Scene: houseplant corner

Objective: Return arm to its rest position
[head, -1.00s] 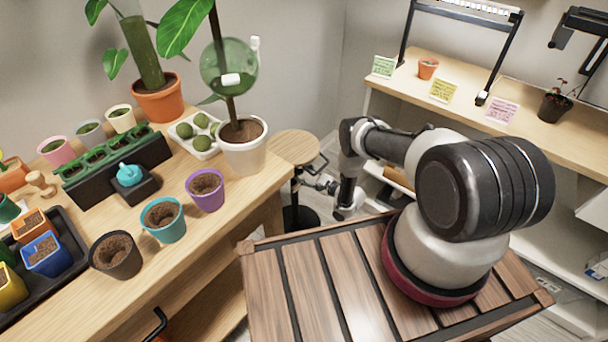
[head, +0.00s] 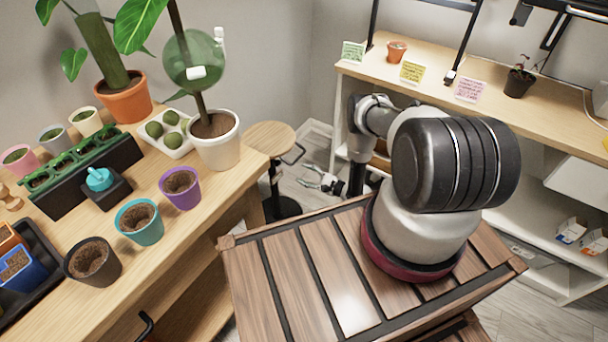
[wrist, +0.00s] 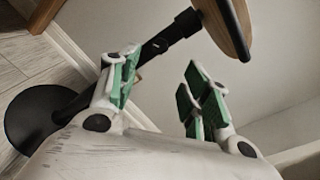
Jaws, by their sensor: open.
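My gripper (head: 325,182) shows in the head view beyond the slatted wooden top, low beside the round wooden stool (head: 270,138). It is small there and partly hidden by my own arm. In the wrist view my gripper (wrist: 160,88) has its two green-padded fingers spread apart with nothing between them. The stool's dark post and round base (wrist: 35,118) lie behind the fingers in that view. The stool's wooden seat edge (wrist: 225,28) is at the top right there.
A bench at left holds a purple pot (head: 180,188), a teal pot (head: 139,222), a dark pot (head: 92,262) and a white pot (head: 217,150) with a tall plant. A shelf (head: 440,85) with small pots and cards stands at the back right. Floor shows around the stool.

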